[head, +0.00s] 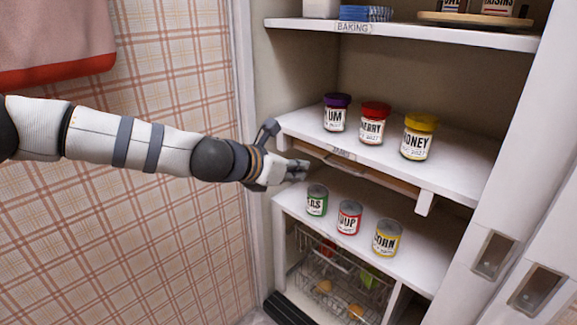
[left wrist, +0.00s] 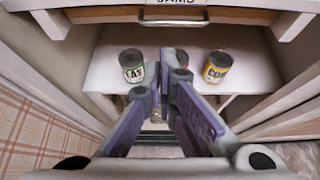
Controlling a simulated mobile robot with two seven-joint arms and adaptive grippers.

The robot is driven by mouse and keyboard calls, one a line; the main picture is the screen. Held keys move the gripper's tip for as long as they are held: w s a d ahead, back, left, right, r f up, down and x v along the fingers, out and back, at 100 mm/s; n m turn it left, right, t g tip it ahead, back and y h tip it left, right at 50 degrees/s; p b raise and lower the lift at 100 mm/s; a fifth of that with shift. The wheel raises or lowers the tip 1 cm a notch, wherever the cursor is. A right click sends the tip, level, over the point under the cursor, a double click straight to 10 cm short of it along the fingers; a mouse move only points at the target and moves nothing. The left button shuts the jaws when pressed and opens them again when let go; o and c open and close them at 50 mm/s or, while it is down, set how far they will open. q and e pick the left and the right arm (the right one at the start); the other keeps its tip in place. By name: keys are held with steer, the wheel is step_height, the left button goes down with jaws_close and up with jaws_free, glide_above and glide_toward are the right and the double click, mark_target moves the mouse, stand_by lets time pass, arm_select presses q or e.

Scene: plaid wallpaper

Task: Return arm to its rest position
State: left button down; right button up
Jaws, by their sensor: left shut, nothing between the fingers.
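My left arm reaches in from the left in the head view. My left gripper (head: 296,169) is at the front left of the pantry shelves, by the left end of the drawer (head: 372,176) under the jar shelf. In the left wrist view the fingers of my left gripper (left wrist: 165,65) are together with nothing between them. The drawer front (left wrist: 110,15) with its label and handle is just above them. The fingers hide most of the middle can there. My right gripper is in neither view.
Three lidded jars (head: 373,124) stand on the upper shelf. Three cans, green (head: 316,201), red (head: 349,218) and yellow (head: 387,239), stand on the lower shelf. A wire basket (head: 340,283) is below. White doors (head: 520,235) stand at right. Plaid wall (head: 150,230) and a towel (head: 60,40) are at left.

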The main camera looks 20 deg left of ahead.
arm_select(q)
steer(key=s+d+f+m+g+y+p, duration=0.15)
steer(key=s+d+f+m+g, duration=0.25)
steer(key=s+f+m, duration=0.65)
steer(key=s+d+f+m+g+h+p, duration=0.15)
steer(key=s+d+f+m+g, duration=0.35)
steer(key=s+f, duration=0.95)
steer(key=s+a+r+m+g+y+p, duration=0.1)
steer(key=s+a+m, duration=0.2)
steer(key=s, duration=0.7)
steer(key=s+a+r+m+g+y+p, duration=0.1)
steer(key=s+a+m+g, duration=0.1)
steer(key=s+m, duration=0.5)
steer(key=s+a+r+m+g+y+p, duration=0.1)
steer(key=s+a+m, duration=0.3)
steer(key=s, duration=1)
steer(key=shift+a+m+g+y, duration=0.3)
steer(key=shift+m+g+y, duration=0.25)
steer(key=shift+m, duration=0.5)
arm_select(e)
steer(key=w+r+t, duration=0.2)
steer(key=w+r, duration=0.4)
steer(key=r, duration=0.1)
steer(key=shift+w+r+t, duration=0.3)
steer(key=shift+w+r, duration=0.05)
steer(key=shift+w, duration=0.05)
arm_select(q)
steer(key=shift+r, duration=0.1)
